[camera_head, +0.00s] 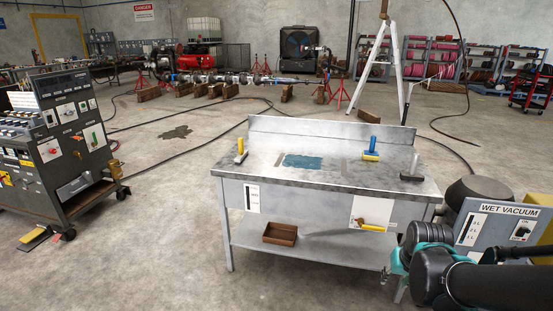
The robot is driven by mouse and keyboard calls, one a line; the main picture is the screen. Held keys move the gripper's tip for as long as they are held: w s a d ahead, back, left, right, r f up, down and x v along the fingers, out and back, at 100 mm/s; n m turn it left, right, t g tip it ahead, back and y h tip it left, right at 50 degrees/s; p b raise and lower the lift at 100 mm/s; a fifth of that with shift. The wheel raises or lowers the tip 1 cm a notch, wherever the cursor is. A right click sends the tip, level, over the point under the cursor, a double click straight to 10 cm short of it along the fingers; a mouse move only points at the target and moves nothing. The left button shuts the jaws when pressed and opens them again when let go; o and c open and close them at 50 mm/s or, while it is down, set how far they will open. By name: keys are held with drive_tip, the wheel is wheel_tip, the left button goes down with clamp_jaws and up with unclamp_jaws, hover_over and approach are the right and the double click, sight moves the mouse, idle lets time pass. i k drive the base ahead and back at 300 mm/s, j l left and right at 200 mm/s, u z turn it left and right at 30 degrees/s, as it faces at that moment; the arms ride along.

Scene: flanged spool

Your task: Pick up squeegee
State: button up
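A steel workbench (330,190) with a raised back edge stands in the middle of the view. Right of centre is one with a blue handle and a yellow base (371,148). I cannot tell for sure which is the squeegee. My black and teal arm shows at the lower right, in front of the bench's right end. I cannot make out my gripper.
A blue wet patch (303,161) lies on the bench top. A brown tray (280,234) sits on the lower shelf. A wet vacuum (500,228) stands close at right. A control console (62,150) stands at left. Hoses cross the floor; the floor left of the bench is mostly clear.

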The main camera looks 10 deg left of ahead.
sight(243, 154)
drive_tip(key=i+u, duration=0.1)
drive_tip(key=u, duration=0.25)
drive_tip(key=i+u, duration=0.1)
drive_tip(key=u, duration=0.25)
